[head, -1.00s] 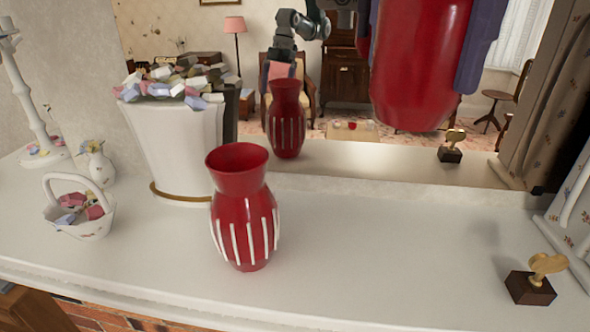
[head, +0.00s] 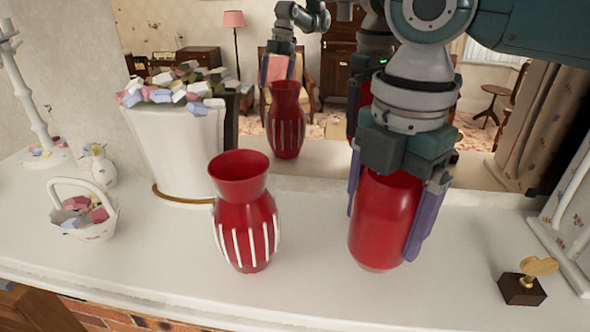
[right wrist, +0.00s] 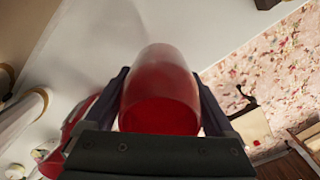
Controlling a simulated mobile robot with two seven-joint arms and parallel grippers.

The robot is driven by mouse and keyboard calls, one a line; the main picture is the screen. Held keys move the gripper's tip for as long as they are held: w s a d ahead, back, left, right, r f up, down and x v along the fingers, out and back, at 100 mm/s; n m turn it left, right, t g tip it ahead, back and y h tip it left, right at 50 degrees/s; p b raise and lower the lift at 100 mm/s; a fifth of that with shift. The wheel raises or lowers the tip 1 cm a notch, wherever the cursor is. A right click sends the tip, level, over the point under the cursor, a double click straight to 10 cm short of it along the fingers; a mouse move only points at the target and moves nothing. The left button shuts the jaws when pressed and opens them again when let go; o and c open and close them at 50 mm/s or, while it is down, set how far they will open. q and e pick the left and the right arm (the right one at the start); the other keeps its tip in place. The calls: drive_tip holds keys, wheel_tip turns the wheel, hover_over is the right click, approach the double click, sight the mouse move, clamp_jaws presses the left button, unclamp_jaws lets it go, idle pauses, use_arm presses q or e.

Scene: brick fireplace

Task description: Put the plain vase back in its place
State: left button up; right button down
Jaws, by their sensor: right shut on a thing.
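The plain red vase (head: 378,235) is upright between the fingers of my right gripper (head: 384,228), which comes from above and is shut on it. Its base is at or just above the white mantel top; I cannot tell if they touch. The gripper hides its upper part. In the right wrist view the plain vase (right wrist: 160,90) fills the space between the fingers (right wrist: 160,92). A red vase with white stripes (head: 245,225) stands upright on the mantel, left of the plain vase and apart from it. My left gripper is not directly in view.
The mantel (head: 300,290) has free room in front of and right of the plain vase. A small figure on a dark block (head: 524,287) stands at the right. A white planter (head: 180,150) and a small basket (head: 85,220) stand left. A mirror behind reflects the room.

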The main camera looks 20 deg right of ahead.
sight(379, 237)
wheel_tip(379, 237, down, 2)
drive_tip(key=shift+f, duration=0.4)
drive_tip(key=shift+f, duration=0.2)
unclamp_jaws()
drive_tip(key=shift+r, duration=0.1)
